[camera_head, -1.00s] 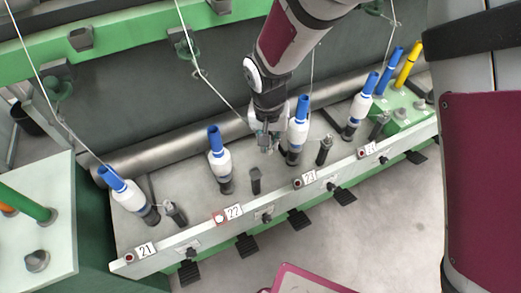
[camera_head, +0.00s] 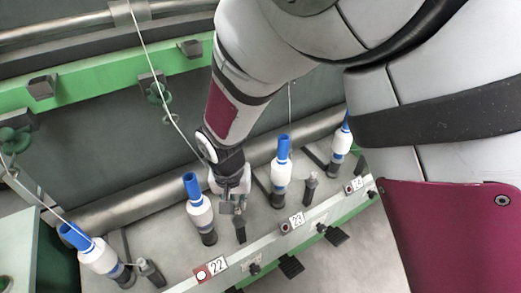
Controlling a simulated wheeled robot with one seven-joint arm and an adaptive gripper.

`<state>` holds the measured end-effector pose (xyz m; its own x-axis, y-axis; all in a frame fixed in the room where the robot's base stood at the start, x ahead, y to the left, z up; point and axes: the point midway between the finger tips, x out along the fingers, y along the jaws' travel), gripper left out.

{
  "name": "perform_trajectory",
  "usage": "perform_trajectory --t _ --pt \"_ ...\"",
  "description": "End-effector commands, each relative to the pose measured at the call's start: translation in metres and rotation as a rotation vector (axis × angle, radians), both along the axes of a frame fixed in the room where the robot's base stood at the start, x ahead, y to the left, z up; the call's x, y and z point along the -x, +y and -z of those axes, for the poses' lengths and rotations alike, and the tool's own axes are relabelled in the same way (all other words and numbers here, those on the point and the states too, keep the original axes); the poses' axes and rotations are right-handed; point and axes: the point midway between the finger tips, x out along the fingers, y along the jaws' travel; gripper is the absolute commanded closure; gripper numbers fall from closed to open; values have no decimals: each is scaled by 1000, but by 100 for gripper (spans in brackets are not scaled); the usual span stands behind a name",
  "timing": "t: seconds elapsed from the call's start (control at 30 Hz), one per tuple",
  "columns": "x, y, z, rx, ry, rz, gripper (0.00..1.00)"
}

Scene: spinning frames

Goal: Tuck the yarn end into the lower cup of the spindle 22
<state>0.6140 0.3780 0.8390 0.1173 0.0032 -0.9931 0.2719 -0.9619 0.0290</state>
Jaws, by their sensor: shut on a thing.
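Spindle 22 carries a white bobbin with a blue top (camera_head: 200,213), standing on a dark lower part (camera_head: 208,238) behind the number plate 22 (camera_head: 217,266). My gripper (camera_head: 231,208) points down just right of this bobbin, over or beside a short dark post (camera_head: 240,230). I cannot tell whether it touches the post. A white yarn (camera_head: 165,105) runs down from the upper frame and disappears behind my arm near the wrist. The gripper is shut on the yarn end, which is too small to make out. The opening of the lower cup cannot be made out.
Bobbins stand close on both sides: spindle 23's (camera_head: 281,172) to the right, another (camera_head: 99,256) at the lower left. Short posts (camera_head: 310,188) stand between spindles. A steel roller (camera_head: 130,205) runs behind them. A green rail (camera_head: 95,80) lies above.

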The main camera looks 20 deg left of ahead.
Motion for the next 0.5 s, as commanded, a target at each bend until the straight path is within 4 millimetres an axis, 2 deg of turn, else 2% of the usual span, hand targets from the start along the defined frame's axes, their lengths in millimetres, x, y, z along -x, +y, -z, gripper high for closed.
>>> perform_trajectory --t 0.5 --pt "0 0 29 1 1 -1 98"
